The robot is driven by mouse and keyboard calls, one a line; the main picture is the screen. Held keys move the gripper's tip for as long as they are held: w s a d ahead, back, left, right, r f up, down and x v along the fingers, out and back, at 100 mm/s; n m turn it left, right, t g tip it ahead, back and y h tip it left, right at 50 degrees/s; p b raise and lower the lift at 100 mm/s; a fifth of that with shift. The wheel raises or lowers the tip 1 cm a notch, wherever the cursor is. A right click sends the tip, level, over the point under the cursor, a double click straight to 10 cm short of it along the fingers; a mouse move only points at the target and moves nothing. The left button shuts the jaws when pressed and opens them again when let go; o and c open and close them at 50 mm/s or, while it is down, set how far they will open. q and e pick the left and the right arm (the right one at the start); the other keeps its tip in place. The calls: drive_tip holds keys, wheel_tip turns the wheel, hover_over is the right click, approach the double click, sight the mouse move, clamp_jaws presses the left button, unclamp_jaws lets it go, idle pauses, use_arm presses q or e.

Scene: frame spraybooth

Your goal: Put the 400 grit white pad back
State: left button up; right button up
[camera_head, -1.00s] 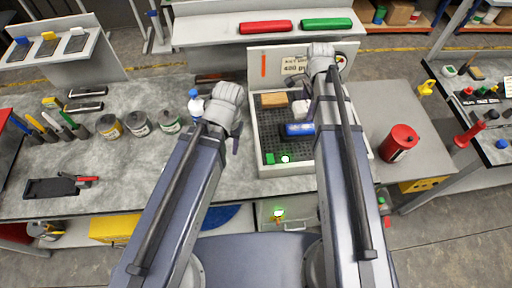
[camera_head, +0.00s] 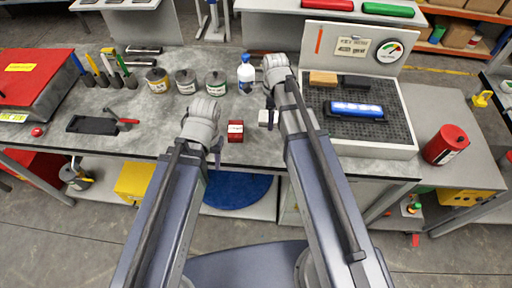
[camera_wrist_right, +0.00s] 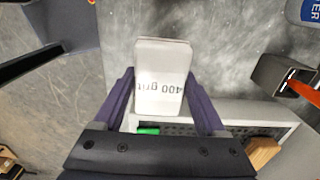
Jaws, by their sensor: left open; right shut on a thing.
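The white pad marked "400 grit" (camera_wrist_right: 160,70) is between the purple fingers of my right gripper (camera_wrist_right: 160,95) in the right wrist view, its lettering upside down there. In the head view the pad (camera_head: 263,117) shows as a small pale block partly hidden by my right gripper (camera_head: 270,112), left of the tray. My left gripper (camera_head: 216,148) is open and empty above the bench's front edge.
A brown block (camera_head: 323,78), a black block (camera_head: 356,81) and a blue tool (camera_head: 356,110) are in the tray. A red item (camera_head: 236,130) lies between my grippers. A white bottle (camera_head: 245,75) and several cans (camera_head: 186,81) stand behind. A red can (camera_head: 446,145) stands at right.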

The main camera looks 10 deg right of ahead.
sight(269, 139)
drive_tip(key=shift+a+f, duration=0.1)
drive_tip(key=shift+a, duration=0.1)
wheel_tip(269, 139, down, 10)
drive_tip(key=b, duration=1)
drive_tip(key=shift+f, duration=0.25)
drive_tip(key=o, duration=1.1)
drive_tip(key=shift+r, duration=0.1)
drive_tip(key=shift+o, duration=0.2)
drive_tip(key=shift+r, duration=0.1)
wheel_tip(269, 139, up, 12)
drive_tip(key=p, duration=1.2)
